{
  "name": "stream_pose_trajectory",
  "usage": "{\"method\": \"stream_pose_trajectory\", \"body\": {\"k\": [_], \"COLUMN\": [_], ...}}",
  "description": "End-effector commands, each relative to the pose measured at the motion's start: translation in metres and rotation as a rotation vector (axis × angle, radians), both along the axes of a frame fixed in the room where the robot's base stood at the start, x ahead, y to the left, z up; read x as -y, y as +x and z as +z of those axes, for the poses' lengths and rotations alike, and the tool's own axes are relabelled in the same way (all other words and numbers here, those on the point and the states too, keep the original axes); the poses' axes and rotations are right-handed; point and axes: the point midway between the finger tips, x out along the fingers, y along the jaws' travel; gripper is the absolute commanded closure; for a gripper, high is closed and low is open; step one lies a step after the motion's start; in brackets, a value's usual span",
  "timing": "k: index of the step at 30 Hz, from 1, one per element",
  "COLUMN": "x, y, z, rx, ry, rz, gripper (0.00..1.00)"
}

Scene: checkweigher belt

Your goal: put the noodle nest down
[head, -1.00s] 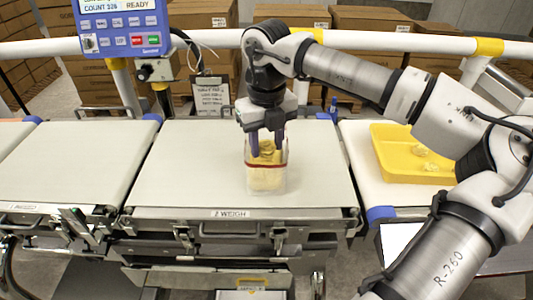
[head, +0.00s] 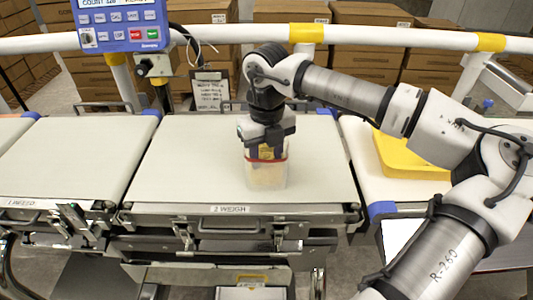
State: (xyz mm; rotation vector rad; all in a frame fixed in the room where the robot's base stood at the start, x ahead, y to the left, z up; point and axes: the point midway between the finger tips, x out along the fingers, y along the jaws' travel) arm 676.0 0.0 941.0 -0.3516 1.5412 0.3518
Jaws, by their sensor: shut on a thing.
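My gripper (head: 266,154) points down at the mouth of a clear container with a red band near its top (head: 266,178). The container stands upright on the weigh belt (head: 190,165). My gripper is shut on a yellowish noodle nest (head: 266,151), of which a small part shows between the dark fingers. The fingertips are at or just inside the rim. Pale contents show dimly through the container wall. Whether the held nest touches them is hidden by the fingers and the band.
A yellow tray (head: 405,165) sits on the right-hand belt, partly behind my arm. A blue display unit (head: 122,22) and a clipboard (head: 211,90) are at the back, by a white rail (head: 400,39). The weigh belt is clear on both sides of the container.

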Motion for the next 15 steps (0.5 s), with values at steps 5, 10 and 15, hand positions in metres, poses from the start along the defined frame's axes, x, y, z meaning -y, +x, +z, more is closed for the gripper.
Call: {"method": "stream_pose_trajectory", "body": {"k": [5, 10, 15], "x": [0.0001, 0.0001, 0.0001], "y": [0.0, 0.0, 0.0], "z": [-0.0005, -0.0005, 0.0016], "rx": [0.0, 0.0, 0.0], "ry": [0.0, 0.0, 0.0], "rz": [0.0, 0.0, 0.0], "gripper": [0.54, 0.51, 0.51]}}
